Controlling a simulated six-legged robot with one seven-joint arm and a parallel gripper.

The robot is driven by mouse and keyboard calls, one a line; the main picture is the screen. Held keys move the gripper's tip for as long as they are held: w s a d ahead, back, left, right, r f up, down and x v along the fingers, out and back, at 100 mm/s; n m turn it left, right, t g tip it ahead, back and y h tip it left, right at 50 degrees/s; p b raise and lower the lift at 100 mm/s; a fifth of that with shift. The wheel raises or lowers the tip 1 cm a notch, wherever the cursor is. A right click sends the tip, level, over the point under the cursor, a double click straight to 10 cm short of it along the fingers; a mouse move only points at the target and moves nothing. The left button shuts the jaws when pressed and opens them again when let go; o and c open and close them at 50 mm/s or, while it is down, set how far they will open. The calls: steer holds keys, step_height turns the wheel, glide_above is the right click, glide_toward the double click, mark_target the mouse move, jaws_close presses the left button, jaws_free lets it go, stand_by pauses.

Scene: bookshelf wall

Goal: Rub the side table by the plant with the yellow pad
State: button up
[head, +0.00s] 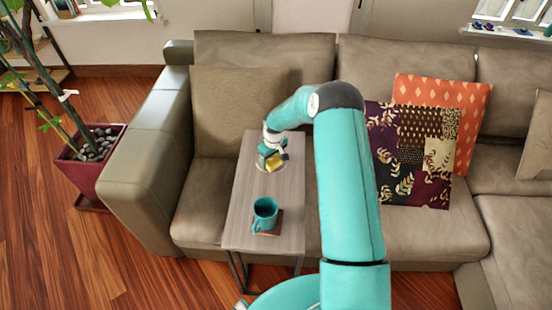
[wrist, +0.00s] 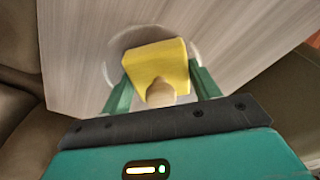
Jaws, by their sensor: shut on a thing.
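The side table (head: 290,195) has a grey wood-grain top and stands in front of the sofa. It fills much of the wrist view (wrist: 75,60). My gripper (head: 271,158) is over the far half of the tabletop. The pad also shows in the head view (head: 275,164). It is at or just above the tabletop; contact is hard to tell. A pale round mark (head: 262,168) shows around the pad on the table. The plant (head: 68,125) stands in a dark red pot at left.
A teal mug (head: 265,212) stands on a brown coaster (head: 274,228) on the near half of the table. The sofa (head: 150,150) is behind and on both sides. Patterned cushions (head: 412,150) lie to the right. Wooden floor (head: 50,250) is open at left.

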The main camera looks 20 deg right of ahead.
mark_target(257, 163)
steer(key=shift+w+a, duration=0.35)
steer(key=shift+a, duration=0.5)
steer(key=shift+w+a, duration=0.4)
steer(key=shift+a, duration=0.45)
steer(key=shift+w+a, duration=0.35)
steer(key=shift+a, duration=0.5)
steer(key=shift+r, duration=0.1)
steer(key=shift+r, duration=2.95)
steer(key=shift+r, duration=0.1)
step_height(257, 163, up, 3)
steer(key=shift+f, duration=0.1)
